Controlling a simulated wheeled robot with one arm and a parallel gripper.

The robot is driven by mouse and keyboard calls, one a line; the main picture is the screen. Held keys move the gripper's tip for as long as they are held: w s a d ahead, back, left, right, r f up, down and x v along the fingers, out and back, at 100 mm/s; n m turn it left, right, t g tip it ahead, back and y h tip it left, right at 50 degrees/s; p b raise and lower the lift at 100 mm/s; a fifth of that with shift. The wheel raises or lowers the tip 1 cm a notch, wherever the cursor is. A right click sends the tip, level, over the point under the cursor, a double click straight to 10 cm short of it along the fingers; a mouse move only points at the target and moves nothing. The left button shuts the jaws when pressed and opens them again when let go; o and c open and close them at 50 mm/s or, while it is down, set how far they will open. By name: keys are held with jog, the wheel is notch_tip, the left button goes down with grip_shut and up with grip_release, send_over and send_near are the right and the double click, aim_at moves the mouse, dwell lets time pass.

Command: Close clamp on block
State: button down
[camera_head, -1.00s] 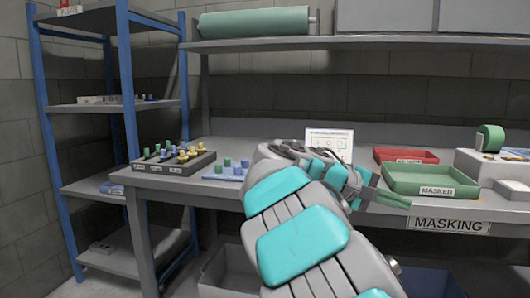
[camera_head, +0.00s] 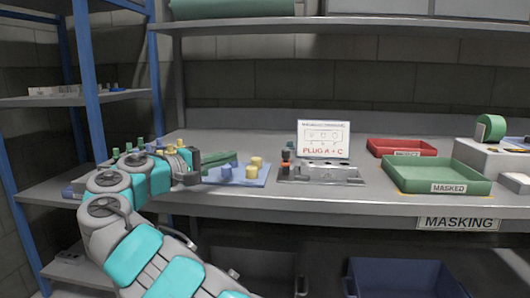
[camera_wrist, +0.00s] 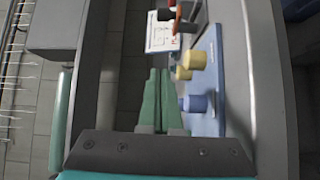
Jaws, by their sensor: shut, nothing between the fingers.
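A grey metal block (camera_head: 325,172) with round holes in its top sits on the bench in the head view. At its left end stands a dark upright clamp with an orange part (camera_head: 287,157); in the wrist view a blurred orange-and-dark part (camera_wrist: 177,14) shows at the top. I cannot tell whether the clamp touches the block. My gripper (camera_head: 236,158) is left of both, above or beside a blue board. Its green fingers (camera_wrist: 159,74) are together and empty, pointing toward the sign side in the wrist view.
The blue board (camera_head: 245,181) carries yellow plugs (camera_head: 256,164) and a blue plug (camera_wrist: 195,103). A sign (camera_head: 324,139) reading "PLUG A + C" stands behind the block. A red tray (camera_head: 402,147) and a green "MASKED" tray (camera_head: 440,177) are at right. Shelf posts stand left.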

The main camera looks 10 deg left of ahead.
aim_at(286, 156)
jog(key=shift+d, duration=0.1)
jog(key=x, duration=0.9)
jog(key=shift+w+d, duration=0.2)
jog(key=shift+d, duration=0.05)
jog(key=shift+w+d, duration=0.15)
jog(key=shift+d, duration=0.15)
jog(key=shift+s+d+b, duration=0.3)
jog(key=shift+d+b, duration=0.05)
jog(key=shift+b, duration=0.05)
jog(key=shift+s+d+f+b, duration=0.1)
jog(key=shift+s+d+b, duration=0.1)
jog(key=shift+s+d, duration=0.3)
jog(key=shift+s+d+f+b, duration=0.1)
jog(key=shift+s+d+b, duration=0.1)
jog(key=shift+d, duration=0.5)
jog(key=shift+d+b, duration=0.15)
jog(key=shift+b, duration=0.15)
